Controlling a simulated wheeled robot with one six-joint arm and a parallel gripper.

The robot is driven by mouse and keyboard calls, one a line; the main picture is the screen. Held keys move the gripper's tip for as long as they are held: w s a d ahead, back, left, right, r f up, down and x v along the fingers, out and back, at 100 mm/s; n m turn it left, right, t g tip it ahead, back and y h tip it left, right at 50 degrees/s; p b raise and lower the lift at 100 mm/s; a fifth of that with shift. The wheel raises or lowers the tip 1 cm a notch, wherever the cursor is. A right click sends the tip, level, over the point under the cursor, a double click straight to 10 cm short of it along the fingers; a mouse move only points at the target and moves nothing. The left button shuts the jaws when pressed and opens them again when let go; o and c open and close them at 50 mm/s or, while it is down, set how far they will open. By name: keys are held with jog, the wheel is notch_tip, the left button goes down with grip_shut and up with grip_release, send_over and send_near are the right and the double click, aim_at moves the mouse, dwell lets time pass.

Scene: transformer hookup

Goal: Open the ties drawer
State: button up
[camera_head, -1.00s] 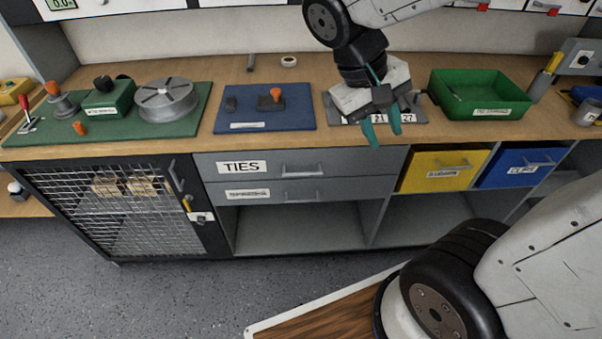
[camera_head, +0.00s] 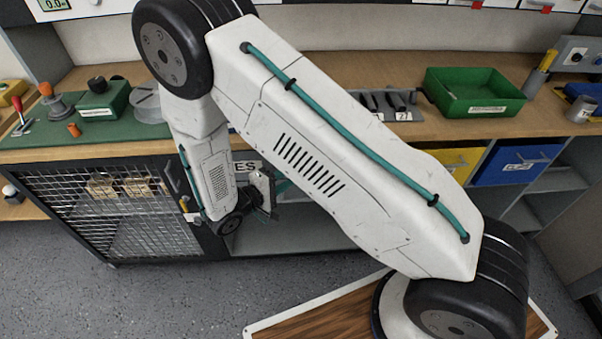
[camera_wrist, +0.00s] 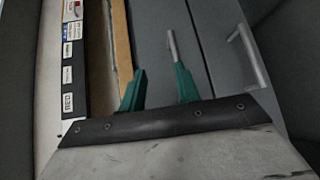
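The ties drawer is mostly hidden behind my arm in the head view; the end of its white label (camera_head: 249,165) shows. My gripper (camera_head: 279,184) is low in front of the drawer fronts there, partly hidden by my arm. In the wrist view my gripper's green fingers (camera_wrist: 157,82) are apart with nothing between them. The wrist view is turned sideways and shows the ties drawer's grey front (camera_wrist: 150,30) ahead. Its bar handle (camera_wrist: 172,46) appears close to the right fingertip; contact cannot be told. The lower drawer's handle (camera_wrist: 247,57) is farther right.
The wooden worktop edge (camera_wrist: 121,45) runs left of the fingers in the wrist view. A mesh-door cabinet (camera_head: 120,215) stands left of the drawers. A green tray (camera_head: 475,95) sits on the worktop. Blue (camera_head: 515,165) and yellow bins are to the right.

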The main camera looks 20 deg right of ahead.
jog(key=shift+n+t, duration=0.4)
jog(key=shift+t, duration=0.2)
jog(key=w+d+f, duration=0.1)
jog(key=d, duration=0.1)
jog(key=w+d+f, duration=0.1)
jog(key=d, duration=0.1)
jog(key=w+d+f, duration=0.1)
jog(key=d, duration=0.1)
jog(key=shift+w+f, duration=0.2)
jog(key=shift+f, duration=0.2)
jog(key=shift+c, duration=0.2)
grip_shut()
